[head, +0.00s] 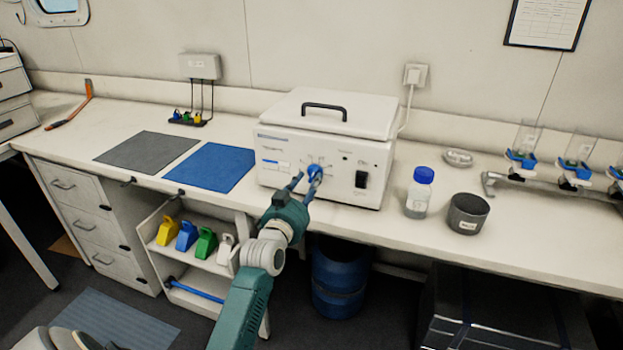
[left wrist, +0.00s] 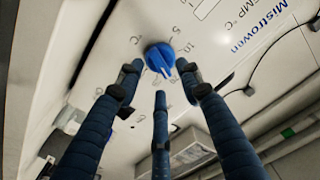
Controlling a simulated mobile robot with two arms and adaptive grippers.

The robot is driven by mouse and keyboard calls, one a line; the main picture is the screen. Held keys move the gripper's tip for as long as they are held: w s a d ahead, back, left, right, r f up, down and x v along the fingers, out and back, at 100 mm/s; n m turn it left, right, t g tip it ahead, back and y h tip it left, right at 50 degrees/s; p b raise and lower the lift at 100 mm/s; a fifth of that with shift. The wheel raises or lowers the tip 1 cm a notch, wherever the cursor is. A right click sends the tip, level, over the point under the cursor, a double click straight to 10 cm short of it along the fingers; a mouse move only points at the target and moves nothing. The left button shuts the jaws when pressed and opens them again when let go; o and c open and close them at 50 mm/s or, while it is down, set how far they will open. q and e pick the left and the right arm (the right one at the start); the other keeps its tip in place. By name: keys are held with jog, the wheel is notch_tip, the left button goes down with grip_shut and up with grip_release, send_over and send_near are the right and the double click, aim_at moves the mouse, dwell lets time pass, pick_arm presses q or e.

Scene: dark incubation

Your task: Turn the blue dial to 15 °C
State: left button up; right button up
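The blue dial (head: 316,172) is on the front panel of the white incubator box (head: 290,118). In the left wrist view the dial (left wrist: 159,57) shows close up, with printed marks 5 and 10 beside it. Its pointer appears to face the lower part of the scale, but I cannot read its setting. My left gripper (head: 306,180) is in front of the panel at the dial. In the left wrist view its blue fingers (left wrist: 163,88) are spread around the dial with gaps visible; contact is not clear. My right gripper is not in view.
A black switch (head: 361,179) is on the panel right of the dial. A blue-capped bottle (head: 420,194) and a dark cup (head: 467,214) stand right of the box. A blue mat (head: 211,168) and a grey mat (head: 147,151) lie left.

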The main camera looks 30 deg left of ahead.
aim_at(314, 174)
pick_arm(q)
jog(key=shift+x, duration=1.1)
grip_shut()
